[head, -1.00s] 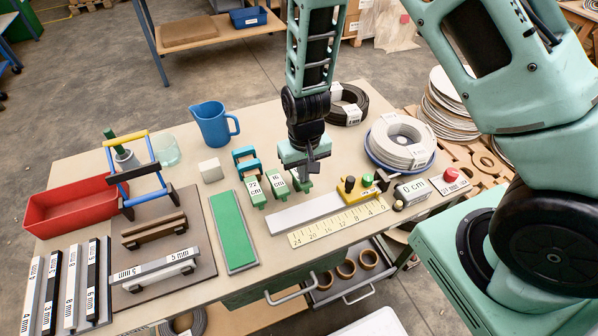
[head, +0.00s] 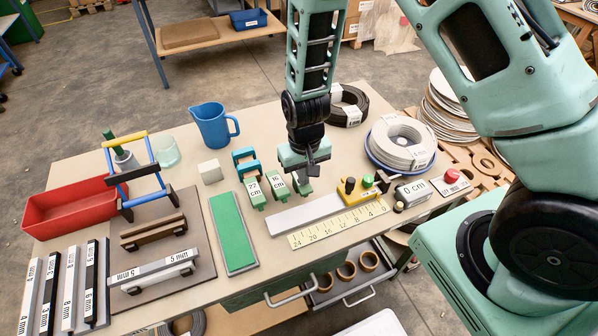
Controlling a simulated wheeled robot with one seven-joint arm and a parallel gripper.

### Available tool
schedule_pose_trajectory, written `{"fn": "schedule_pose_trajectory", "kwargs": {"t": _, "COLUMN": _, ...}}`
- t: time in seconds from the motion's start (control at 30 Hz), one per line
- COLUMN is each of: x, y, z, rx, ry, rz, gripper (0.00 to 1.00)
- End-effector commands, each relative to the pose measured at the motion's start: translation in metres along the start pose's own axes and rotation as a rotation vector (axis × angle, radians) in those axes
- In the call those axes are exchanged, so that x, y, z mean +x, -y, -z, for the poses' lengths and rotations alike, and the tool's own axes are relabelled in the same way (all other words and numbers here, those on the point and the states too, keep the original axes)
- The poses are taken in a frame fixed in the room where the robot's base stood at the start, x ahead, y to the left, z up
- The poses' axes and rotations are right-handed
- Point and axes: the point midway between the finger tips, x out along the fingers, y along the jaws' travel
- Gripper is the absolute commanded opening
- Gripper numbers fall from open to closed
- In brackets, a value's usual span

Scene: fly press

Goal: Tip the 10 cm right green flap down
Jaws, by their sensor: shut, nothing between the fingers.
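A row of green flaps stands on the table. The left one is labelled 22 cm (head: 256,194) and the middle one 16 cm (head: 278,186). The third, rightmost green flap (head: 303,186) is mostly hidden behind and under my gripper, and its label cannot be read. My gripper (head: 311,174) points down over this right flap, its fingers shut and empty. It is very close to the flap; I cannot tell whether they touch.
A grey bar and yellow ruler (head: 338,222) lie in front of the flaps. A yellow stop block (head: 356,192) and a 0 cm block (head: 411,191) stand to the right. A teal bracket (head: 246,160) and a blue jug (head: 212,125) are behind left.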

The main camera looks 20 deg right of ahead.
Motion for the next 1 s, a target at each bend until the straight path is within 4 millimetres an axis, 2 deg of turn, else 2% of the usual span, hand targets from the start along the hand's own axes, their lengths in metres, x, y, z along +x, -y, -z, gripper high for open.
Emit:
{"fn": "schedule_pose_trajectory", "kwargs": {"t": 0.8, "x": -0.065, "y": 0.000, "z": 0.000, "rx": 0.000, "ry": -0.001, "rz": 0.000, "gripper": 0.00}}
{"fn": "schedule_pose_trajectory", "kwargs": {"t": 1.0, "x": -0.067, "y": 0.000, "z": 0.000, "rx": 0.000, "ry": 0.000, "rz": 0.000, "gripper": 0.00}}
